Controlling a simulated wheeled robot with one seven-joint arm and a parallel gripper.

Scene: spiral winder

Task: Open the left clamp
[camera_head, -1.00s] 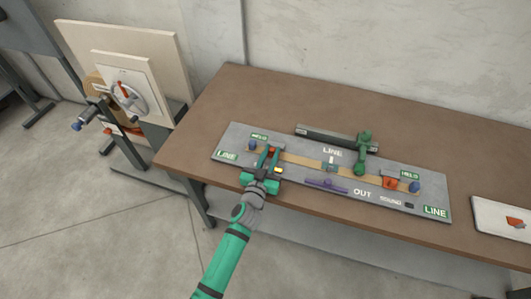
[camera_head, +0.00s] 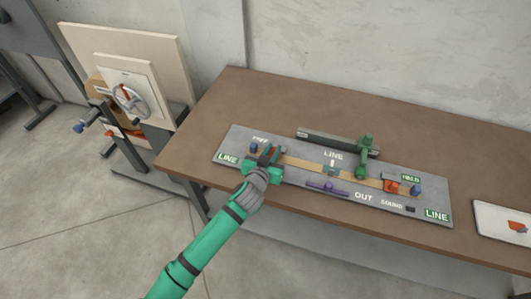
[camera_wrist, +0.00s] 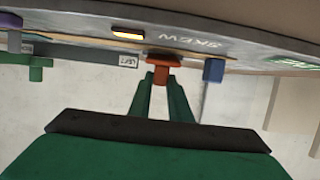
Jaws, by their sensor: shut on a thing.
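The left clamp is a small red-orange piece (camera_head: 276,153) at the left end of the grey board, beside a blue knob (camera_head: 253,149). In the wrist view the red clamp (camera_wrist: 164,61) sits between the fingertips of my gripper (camera_wrist: 161,78). My gripper also shows in the head view (camera_head: 264,159), where its green fingers partly hide the clamp. It is shut on the clamp. The label above the left clamp (camera_head: 260,140) is grey and seems to read FREE. The right clamp (camera_head: 390,187) is red, with a green HELD label (camera_head: 410,178).
The board (camera_head: 437,200) lies on a brown table (camera_head: 300,105). A tan strip (camera_head: 300,162) crosses it. A green lever (camera_head: 364,155) and a purple piece (camera_head: 327,187) stand near its middle. A wheel stand (camera_head: 131,101) is at left; a white tray (camera_head: 490,220) is at right.

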